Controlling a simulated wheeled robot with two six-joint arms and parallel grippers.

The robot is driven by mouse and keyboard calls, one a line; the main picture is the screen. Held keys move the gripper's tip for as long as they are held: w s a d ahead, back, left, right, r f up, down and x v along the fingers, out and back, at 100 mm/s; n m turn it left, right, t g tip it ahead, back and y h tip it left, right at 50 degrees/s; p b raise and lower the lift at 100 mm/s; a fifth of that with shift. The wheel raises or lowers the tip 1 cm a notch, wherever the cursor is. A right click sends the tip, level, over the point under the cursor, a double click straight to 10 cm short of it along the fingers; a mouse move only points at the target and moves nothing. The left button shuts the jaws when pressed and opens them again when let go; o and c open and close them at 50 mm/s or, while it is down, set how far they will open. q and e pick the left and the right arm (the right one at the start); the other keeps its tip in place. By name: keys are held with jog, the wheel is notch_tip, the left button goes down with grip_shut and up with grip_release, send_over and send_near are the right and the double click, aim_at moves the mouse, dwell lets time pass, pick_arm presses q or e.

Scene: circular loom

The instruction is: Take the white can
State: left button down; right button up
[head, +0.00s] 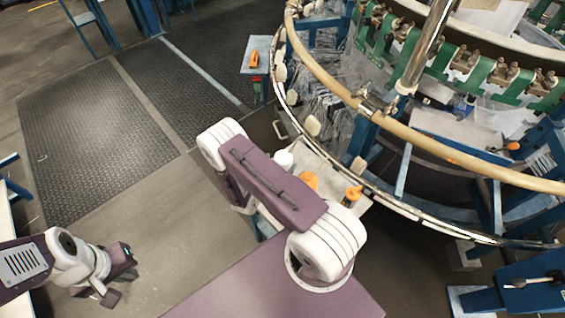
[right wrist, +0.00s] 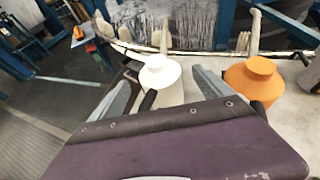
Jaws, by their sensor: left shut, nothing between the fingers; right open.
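The white can (head: 284,160) stands upright on a small light table (head: 330,172) beside the loom. In the right wrist view the white can (right wrist: 160,78) shows between the two spread fingers of my right gripper (right wrist: 164,74), which is open. Its lower part is partly hidden by the gripper body, and I cannot tell how deep it sits between the fingers. In the head view my right arm hides most of that gripper. My left gripper (head: 112,295) is shut and empty at the lower left, far from the can.
An orange can (right wrist: 256,82) stands just right of my right gripper; it also shows in the head view (head: 308,180). Another orange item (head: 352,194) is at the table's right. The loom's ring (head: 330,82) curves close behind. An orange tool (head: 254,58) lies on a farther stand.

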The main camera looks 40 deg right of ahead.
aim_at(283, 158)
jog(key=x, duration=0.4)
jog(key=shift+w+d, duration=0.15)
jog(key=shift+d, duration=0.05)
jog(key=shift+a, duration=0.15)
jog(key=c, duration=1.8)
jog(key=shift+r, duration=0.15)
